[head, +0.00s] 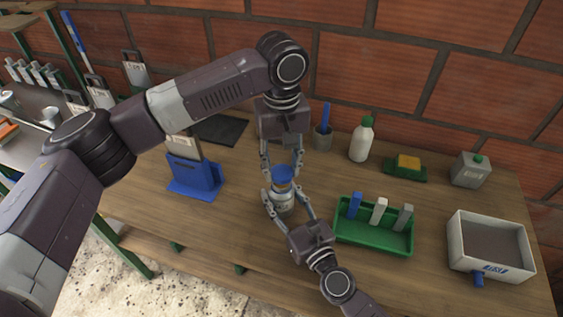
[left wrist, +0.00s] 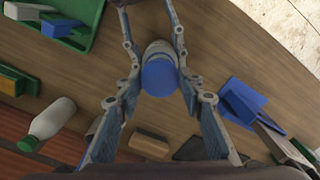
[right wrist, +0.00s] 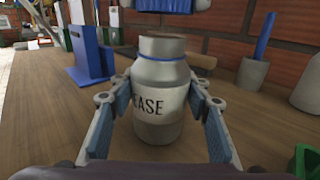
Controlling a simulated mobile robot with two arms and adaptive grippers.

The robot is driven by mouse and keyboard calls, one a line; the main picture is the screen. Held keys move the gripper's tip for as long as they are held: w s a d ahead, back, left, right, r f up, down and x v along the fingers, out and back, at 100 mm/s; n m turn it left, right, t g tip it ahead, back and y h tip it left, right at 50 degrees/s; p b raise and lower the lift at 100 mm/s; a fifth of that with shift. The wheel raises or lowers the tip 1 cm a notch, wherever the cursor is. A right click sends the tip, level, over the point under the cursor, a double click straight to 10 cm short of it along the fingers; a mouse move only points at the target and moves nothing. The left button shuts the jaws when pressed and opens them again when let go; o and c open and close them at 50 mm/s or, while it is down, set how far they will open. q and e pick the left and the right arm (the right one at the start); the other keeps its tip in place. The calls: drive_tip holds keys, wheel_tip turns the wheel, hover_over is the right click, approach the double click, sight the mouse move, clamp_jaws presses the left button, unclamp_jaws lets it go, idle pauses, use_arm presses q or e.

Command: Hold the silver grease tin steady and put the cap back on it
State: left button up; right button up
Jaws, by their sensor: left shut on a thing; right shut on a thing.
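The silver grease tin (head: 283,204) stands upright on the bench. In the right wrist view the tin (right wrist: 160,85) shows a pale label ending in "EASE" and a bare neck. My right gripper (head: 287,203) is shut on its body, one finger on each side. The blue cap (head: 282,174) is in my left gripper (head: 281,180), which is shut on it from above. In the left wrist view the cap (left wrist: 159,78) sits between the fingers and overlaps the tin. In the right wrist view a small gap shows above the tin's neck, so the cap looks apart from it.
A green tray (head: 372,238) with several small blocks is right of the tin. A blue stand (head: 196,177) is to the left. A cup with a blue-handled tool (head: 322,138), a white bottle (head: 361,142) and a white box (head: 488,262) stand around. Bare wood lies left of the tin.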

sight(282, 196)
idle(0.4)
use_arm(q)
drive_tip(key=shift+f, duration=0.85)
drive_tip(key=shift+f, duration=0.6)
